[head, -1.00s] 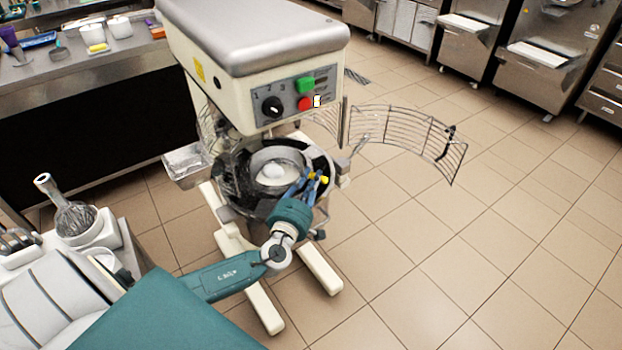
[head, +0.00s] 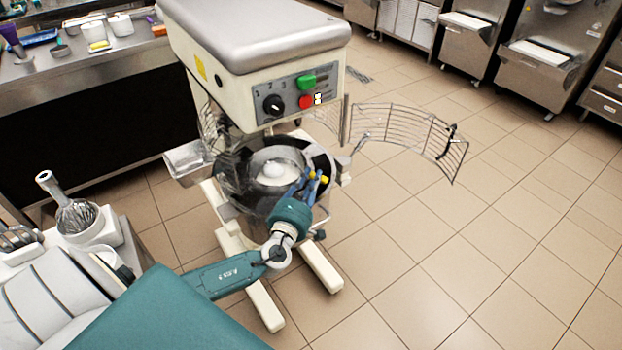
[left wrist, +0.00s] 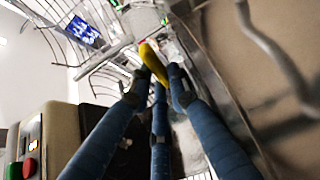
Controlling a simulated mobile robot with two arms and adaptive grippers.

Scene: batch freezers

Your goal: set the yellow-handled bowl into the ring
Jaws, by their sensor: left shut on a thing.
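The metal bowl (head: 262,197) is at the mixer, below its head, with something white inside. A dark, ring-like rim (head: 320,158) shows behind and to the right of the bowl; I cannot tell whether the bowl is seated in the ring or just above it. My left gripper (head: 314,179), with blue fingers, is shut on the yellow handle at the bowl's right side. In the left wrist view the yellow handle (left wrist: 152,62) lies between the blue fingers (left wrist: 158,78). My right gripper is not in view.
The mixer head (head: 250,65) overhangs the bowl closely. Its wire guard (head: 408,135) is swung open to the right. A metal tray (head: 187,158) hangs at the left. A counter (head: 80,65) stands at the back left. Tiled floor at the right is clear.

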